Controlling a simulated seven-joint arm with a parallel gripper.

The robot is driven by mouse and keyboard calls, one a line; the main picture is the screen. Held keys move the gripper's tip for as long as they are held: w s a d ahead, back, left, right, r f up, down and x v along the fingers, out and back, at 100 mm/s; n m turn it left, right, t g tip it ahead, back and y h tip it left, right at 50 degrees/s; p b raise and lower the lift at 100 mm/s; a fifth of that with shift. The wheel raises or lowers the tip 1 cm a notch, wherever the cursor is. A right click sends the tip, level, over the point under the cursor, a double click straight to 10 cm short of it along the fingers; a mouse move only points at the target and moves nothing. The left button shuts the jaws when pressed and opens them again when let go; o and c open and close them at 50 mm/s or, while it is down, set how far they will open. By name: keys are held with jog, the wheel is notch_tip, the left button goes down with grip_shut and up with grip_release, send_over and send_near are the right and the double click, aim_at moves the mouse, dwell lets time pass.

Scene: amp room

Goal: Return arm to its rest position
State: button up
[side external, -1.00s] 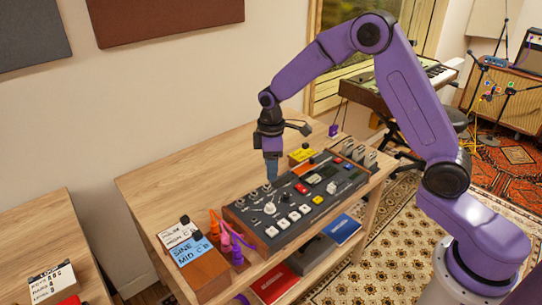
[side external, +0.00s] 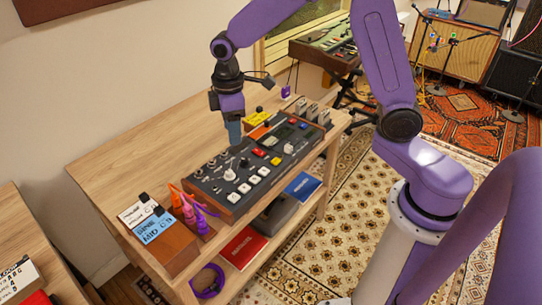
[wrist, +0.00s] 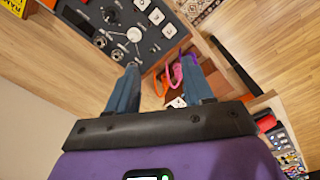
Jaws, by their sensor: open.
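My gripper (side external: 232,138) points down just above the upper left part of a dark control console (side external: 211,182) with knobs, levers and white, red and yellow buttons. In the side view I cannot tell whether the fingertips touch a control. In the wrist view, my gripper (wrist: 160,82) has two blue-grey fingers well apart with nothing held between them. The console (wrist: 88,32) lies beyond them, with its large pale knob near the left finger. My arm is bent, reaching out over the bench.
The wooden bench (side external: 135,160) carries labelled boxes (side external: 160,235) and orange, pink and purple cables (side external: 190,207) left of the console. A yellow box (side external: 257,115) stands behind it. A red book (side external: 243,247) and a blue book (side external: 302,186) lie on the lower shelf. A keyboard (side external: 320,45) stands behind.

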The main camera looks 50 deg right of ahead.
jog(key=s+d+r, duration=0.2)
jog(key=s, duration=1.2)
jog(key=s+d+r+n, duration=0.1)
jog(key=s+d+r, duration=0.1)
jog(key=s, duration=1.2)
jog(key=shift+s+d+y, duration=0.3)
jog(key=shift+d, duration=0.1)
